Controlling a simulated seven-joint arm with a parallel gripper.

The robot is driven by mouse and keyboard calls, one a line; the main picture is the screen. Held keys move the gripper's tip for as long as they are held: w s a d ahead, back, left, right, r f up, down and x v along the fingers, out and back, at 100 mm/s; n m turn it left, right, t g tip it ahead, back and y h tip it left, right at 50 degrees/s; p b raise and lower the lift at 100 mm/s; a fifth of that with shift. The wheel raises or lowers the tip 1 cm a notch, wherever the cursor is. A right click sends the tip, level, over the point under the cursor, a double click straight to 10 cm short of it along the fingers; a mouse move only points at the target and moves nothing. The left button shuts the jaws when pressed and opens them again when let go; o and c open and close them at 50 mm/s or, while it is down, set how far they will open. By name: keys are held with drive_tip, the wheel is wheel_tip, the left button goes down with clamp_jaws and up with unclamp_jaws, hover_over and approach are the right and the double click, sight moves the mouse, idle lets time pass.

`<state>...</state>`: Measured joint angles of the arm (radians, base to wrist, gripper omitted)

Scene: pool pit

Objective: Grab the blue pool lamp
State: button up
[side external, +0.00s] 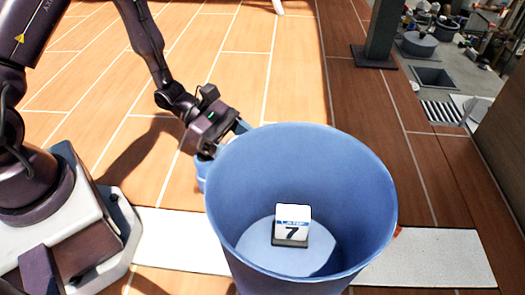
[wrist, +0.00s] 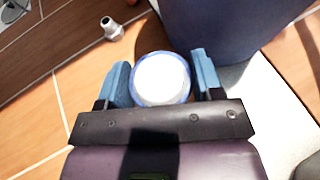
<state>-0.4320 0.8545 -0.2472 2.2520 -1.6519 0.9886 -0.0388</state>
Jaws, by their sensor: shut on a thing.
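The blue pool lamp, with a round white face and a blue rim, sits between the two blue fingers of my gripper (wrist: 162,72) in the wrist view (wrist: 161,80). The fingers are shut on it from both sides. In the side view my gripper (side external: 222,138) is low, just behind and left of a large blue bin. A small blue part of the lamp (side external: 201,172) shows below it at the bin's left edge. The bin hides most of the lamp, so I cannot tell whether it touches the floor.
The large blue bin (side external: 222,215) stands close beside my gripper; a white-and-blue block marked 7 (side external: 291,225) is inside it. A metal fitting (wrist: 112,29) lies beyond the lamp. A white strip (side external: 180,237) crosses the tiled floor. The floor behind my arm is mostly clear.

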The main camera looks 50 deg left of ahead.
drive_tip(key=s+a+r, duration=0.1)
drive_tip(key=s+r, duration=0.2)
drive_tip(key=s, duration=0.3)
drive_tip(key=shift+a, duration=0.35)
drive_tip(key=shift+s, duration=0.1)
